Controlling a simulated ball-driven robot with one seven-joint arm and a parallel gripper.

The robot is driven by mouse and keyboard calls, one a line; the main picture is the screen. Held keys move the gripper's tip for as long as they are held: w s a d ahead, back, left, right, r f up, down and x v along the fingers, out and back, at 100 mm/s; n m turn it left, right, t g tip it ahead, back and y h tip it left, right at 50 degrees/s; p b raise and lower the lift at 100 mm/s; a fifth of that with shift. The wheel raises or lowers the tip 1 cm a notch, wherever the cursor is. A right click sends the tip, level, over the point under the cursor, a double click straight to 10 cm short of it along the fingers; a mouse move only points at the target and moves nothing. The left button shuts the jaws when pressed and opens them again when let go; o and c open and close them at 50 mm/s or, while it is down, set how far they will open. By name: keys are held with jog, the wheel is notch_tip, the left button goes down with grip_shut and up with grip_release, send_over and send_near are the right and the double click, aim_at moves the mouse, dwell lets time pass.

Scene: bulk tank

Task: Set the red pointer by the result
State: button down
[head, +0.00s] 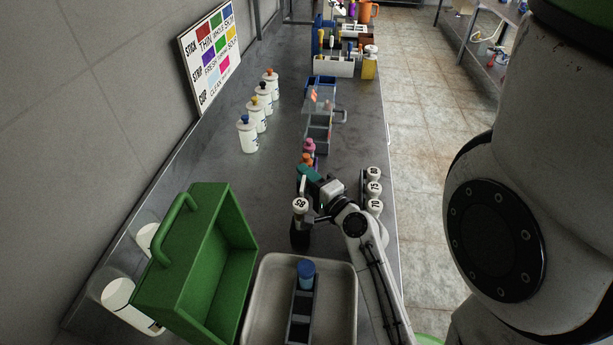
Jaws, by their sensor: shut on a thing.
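No red pointer can be made out. The wall board (212,50) at upper left has rows marked STICK, STRIP and CUP with coloured squares, including a red one at its top. My gripper (308,217) is low in the middle of the bench, shut on a dark upright thing with a round white numbered top (300,206). The number looks like 85, but I cannot be sure. Its dark body (300,237) shows below the fingers. Several similar round white tops (374,188) stand in a row to the right, beside my arm.
A green carrier (205,262) and a grey tray (257,317) holding a dark rack with a blue-capped thing (306,270) fill the near bench. White bottles (258,108) line the wall side. A blue-grey bin (319,132) and a white caddy (333,66) stand farther back.

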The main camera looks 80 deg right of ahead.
jog(key=shift+f+b, duration=0.35)
jog(key=shift+f, duration=0.45)
jog(key=shift+r, duration=0.1)
jog(key=c, duration=1)
grip_release()
jog(key=shift+r, duration=0.1)
